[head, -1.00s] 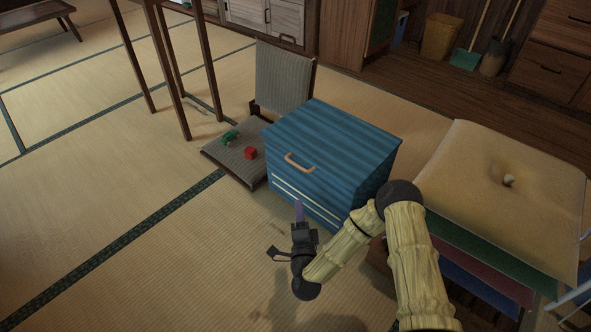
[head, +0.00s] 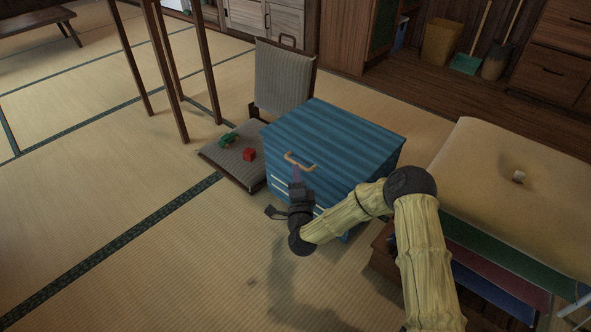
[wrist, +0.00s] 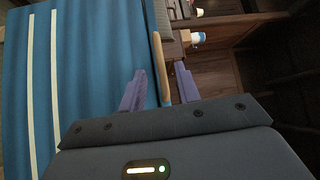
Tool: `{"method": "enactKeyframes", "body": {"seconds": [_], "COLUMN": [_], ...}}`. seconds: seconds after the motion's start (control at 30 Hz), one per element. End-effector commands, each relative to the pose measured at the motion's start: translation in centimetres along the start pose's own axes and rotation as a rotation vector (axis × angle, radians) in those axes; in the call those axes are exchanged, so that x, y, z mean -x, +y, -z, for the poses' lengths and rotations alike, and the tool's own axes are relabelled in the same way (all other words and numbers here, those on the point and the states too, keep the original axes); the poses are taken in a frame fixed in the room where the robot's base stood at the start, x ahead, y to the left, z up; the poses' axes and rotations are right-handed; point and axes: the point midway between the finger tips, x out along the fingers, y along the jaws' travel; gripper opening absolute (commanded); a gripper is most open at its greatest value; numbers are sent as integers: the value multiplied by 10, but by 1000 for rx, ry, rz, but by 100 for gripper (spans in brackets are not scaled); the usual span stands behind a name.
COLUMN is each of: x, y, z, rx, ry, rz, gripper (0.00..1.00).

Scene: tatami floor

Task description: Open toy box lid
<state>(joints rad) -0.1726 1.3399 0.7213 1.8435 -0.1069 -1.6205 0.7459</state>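The blue striped toy box (head: 335,140) stands on the tatami with its lid down. Its tan curved handle (head: 300,163) is at the lid's front edge. My gripper (head: 297,172) is at the box's front, right by the handle. In the wrist view my gripper (wrist: 160,75) has its two purple fingers apart. The handle (wrist: 158,62) shows in the gap between the fingers, nearer the left one. I cannot tell whether a finger touches it. The box front (wrist: 85,70) with two pale stripes fills the left of that view.
A legless chair (head: 230,157) with a green toy (head: 227,139) and a red block (head: 249,154) stands left of the box. A stack of cushions (head: 500,185) is on the right. The tatami at front left is clear.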

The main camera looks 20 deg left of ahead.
Motion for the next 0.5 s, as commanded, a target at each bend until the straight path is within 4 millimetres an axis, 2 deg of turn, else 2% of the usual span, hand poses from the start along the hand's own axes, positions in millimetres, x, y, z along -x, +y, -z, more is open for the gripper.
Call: {"method": "enactKeyframes", "body": {"seconds": [0.23, 0.37, 0.5], "x": [-41, -52, -55], "y": [3, 1, 0], "z": [0, 0, 0], "rx": [1, 0, 0], "ry": [2, 1, -1], "rz": [4, 2, 0], "gripper": [32, 32, 32]}}
